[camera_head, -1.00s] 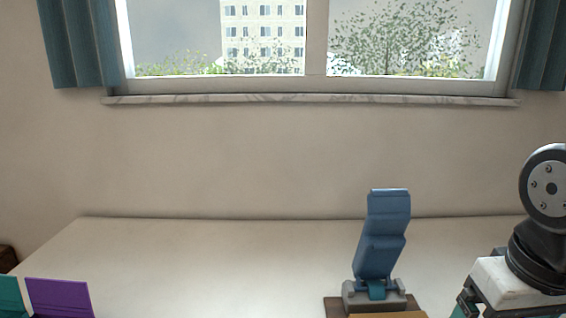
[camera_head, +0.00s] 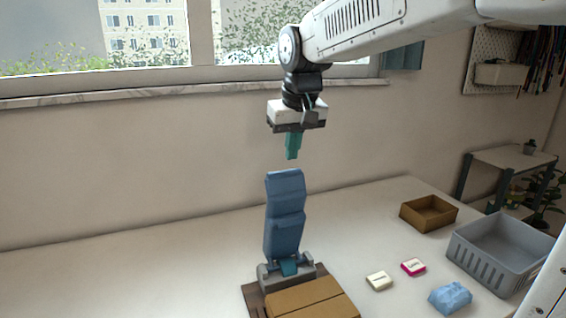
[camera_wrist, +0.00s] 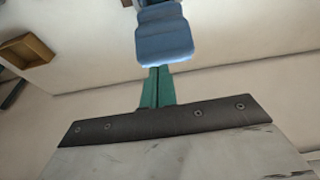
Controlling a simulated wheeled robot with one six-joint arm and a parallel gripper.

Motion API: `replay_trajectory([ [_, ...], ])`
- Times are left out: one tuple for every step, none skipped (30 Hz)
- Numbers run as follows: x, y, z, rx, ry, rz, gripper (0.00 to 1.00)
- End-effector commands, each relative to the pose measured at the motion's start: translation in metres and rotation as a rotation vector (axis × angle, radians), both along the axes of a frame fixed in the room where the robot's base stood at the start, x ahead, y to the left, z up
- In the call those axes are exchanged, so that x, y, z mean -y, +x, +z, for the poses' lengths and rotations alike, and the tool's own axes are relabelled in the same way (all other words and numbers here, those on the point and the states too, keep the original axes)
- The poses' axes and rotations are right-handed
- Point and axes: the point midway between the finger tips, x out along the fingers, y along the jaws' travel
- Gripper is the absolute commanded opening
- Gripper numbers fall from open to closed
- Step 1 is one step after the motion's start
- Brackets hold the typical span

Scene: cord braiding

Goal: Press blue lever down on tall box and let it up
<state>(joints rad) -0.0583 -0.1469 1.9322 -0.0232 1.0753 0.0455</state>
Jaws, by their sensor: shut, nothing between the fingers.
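The blue lever (camera_head: 285,215) stands nearly upright in a grey hinge bracket (camera_head: 272,276) on top of the tall box (camera_head: 310,299). My gripper (camera_head: 292,157) points down just above the lever's top end, with a small gap showing in the head view. Its teal fingers are shut together and empty. In the wrist view the fingers (camera_wrist: 160,72) reach toward the blue lever (camera_wrist: 163,38), whose top end fills the upper middle. Whether they touch cannot be told from that view. The lower part of the box is out of view.
To the right on the table are a brown tray (camera_head: 440,224), a grey crate (camera_head: 463,258), a pale block (camera_head: 379,281), a pink-edged block (camera_head: 413,267) and a blue crumpled item (camera_head: 450,297). The wall and windowsill (camera_head: 220,87) lie behind. The table left of the lever is clear.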

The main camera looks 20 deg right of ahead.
Motion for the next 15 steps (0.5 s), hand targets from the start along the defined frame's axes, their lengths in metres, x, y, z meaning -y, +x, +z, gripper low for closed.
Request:
replay_trajectory([
  [-0.002,0.022,0.013,0.04,0.002,-0.002,0.0],
  [-0.002,0.03,0.02,0.062,0.004,-0.005,0.0],
  [-0.002,0.037,0.03,0.091,0.006,-0.008,0.0],
  [-0.002,0.041,0.037,0.111,0.006,-0.01,0.0],
  [-0.002,0.043,0.041,0.125,0.009,-0.013,0.0],
  [-0.003,0.045,0.043,0.135,0.01,-0.015,0.0],
  [-0.003,0.047,0.041,0.138,0.01,-0.017,0.0],
  [-0.003,0.048,0.038,0.139,0.01,-0.018,0.0],
  [-0.003,0.05,0.034,0.138,0.011,-0.02,0.0],
  [-0.003,0.051,0.03,0.136,0.011,-0.019,0.0],
  [-0.002,0.052,0.026,0.135,0.011,-0.019,0.0],
  [-0.002,0.055,0.019,0.135,0.011,-0.019,0.0],
  [-0.002,0.057,0.014,0.134,0.011,-0.019,0.0],
  [-0.002,0.06,0.008,0.135,0.011,-0.019,0.0],
  [-0.002,0.063,0.0,0.134,0.011,-0.019,0.0],
])
